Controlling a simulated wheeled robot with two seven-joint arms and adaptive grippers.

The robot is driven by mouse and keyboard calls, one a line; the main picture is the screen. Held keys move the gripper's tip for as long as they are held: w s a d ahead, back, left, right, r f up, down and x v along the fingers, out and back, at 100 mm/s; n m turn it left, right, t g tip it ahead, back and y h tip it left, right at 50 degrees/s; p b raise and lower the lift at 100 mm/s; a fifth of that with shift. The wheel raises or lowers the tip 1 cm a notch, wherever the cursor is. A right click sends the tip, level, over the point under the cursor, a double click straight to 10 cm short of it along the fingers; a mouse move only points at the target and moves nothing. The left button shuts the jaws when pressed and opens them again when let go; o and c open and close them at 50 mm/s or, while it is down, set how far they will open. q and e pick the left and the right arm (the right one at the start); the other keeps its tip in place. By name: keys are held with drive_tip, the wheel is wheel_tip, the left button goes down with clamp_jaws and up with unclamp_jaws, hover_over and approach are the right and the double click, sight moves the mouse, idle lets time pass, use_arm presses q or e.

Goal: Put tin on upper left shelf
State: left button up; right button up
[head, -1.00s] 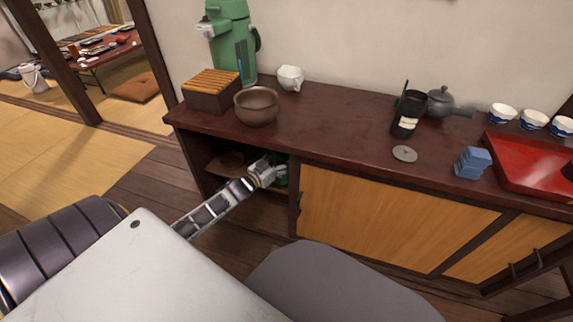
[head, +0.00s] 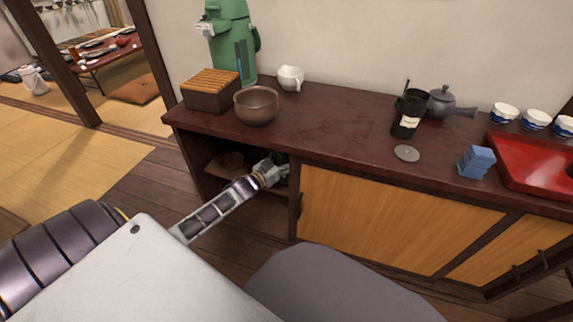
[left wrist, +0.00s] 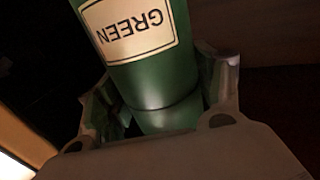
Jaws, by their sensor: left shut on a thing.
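The green tin (left wrist: 150,80) with a cream label reading "GREEN" fills the middle of the left wrist view, between the two fingers of my left gripper. The label appears upside down there. In the head view my left gripper (head: 277,168) reaches into the open left compartment of the cabinet, at the level of the upper left shelf (head: 218,175). The tin is mostly hidden there by the gripper and shadow. I cannot tell whether it touches the shelf. My right gripper is not in view.
A brown object (head: 229,161) lies on the shelf, left of my gripper. The cabinet post and wooden sliding door (head: 385,215) stand right of the opening. The countertop (head: 330,115) above holds a brown bowl (head: 257,105), slatted box (head: 211,92) and black canister (head: 408,116).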

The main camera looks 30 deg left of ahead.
use_arm(q)
drive_tip(key=shift+f+b, duration=0.65)
drive_tip(key=shift+f, duration=0.5)
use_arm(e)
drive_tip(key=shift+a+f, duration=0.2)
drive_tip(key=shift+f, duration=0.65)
use_arm(q)
drive_tip(key=shift+f, duration=0.1)
drive_tip(key=o, duration=1.5)
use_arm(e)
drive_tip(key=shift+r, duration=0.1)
